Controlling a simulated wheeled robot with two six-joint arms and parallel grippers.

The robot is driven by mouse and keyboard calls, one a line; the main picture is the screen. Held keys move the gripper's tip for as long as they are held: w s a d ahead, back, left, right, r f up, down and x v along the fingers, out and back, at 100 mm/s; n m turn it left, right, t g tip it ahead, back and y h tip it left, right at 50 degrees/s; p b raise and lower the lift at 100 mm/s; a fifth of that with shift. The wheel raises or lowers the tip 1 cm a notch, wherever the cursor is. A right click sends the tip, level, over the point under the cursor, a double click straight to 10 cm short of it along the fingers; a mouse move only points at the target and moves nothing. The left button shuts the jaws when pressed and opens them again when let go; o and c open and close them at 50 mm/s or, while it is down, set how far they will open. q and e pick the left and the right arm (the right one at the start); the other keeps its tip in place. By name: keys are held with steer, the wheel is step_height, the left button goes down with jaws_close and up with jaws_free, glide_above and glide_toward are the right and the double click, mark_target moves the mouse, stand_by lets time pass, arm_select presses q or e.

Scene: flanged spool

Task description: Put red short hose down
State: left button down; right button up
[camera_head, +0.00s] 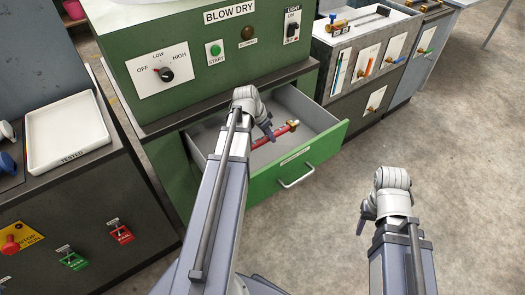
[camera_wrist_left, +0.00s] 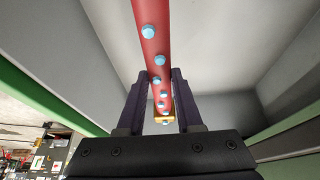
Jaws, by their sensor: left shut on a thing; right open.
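The red short hose (camera_head: 272,137) has a brass end and is in the open drawer (camera_head: 313,155) of the green machine. In the left wrist view the hose (camera_wrist_left: 151,40) runs between the fingers, with light blue dots along it and a brass fitting (camera_wrist_left: 163,115) at its near end. My left gripper (camera_head: 268,134) is shut on the hose inside the drawer; it also shows in the left wrist view (camera_wrist_left: 160,95). Whether the hose touches the drawer floor I cannot tell. My right gripper (camera_head: 362,222) is open and empty over the floor, right of the drawer.
The green BLOW DRY machine (camera_head: 205,50) rises behind the drawer. A white TESTED tray (camera_head: 66,132) lies on the dark cabinet at left. A grey cabinet (camera_head: 365,60) with coloured hoses stands at the back right. The floor (camera_head: 445,135) at right is clear.

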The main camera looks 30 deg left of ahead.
mark_target(260, 140)
arm_select(q)
steer(key=shift+f+b, duration=4.35)
steer(key=shift+f, duration=0.35)
steer(key=shift+f, duration=0.1)
steer(key=shift+f, duration=0.15)
steer(key=c, duration=0.6)
jaws_free()
steer(key=shift+r, duration=0.2)
steer(key=p+v, duration=1.1)
steer(key=v, duration=0.1)
steer(key=shift+r, duration=0.15)
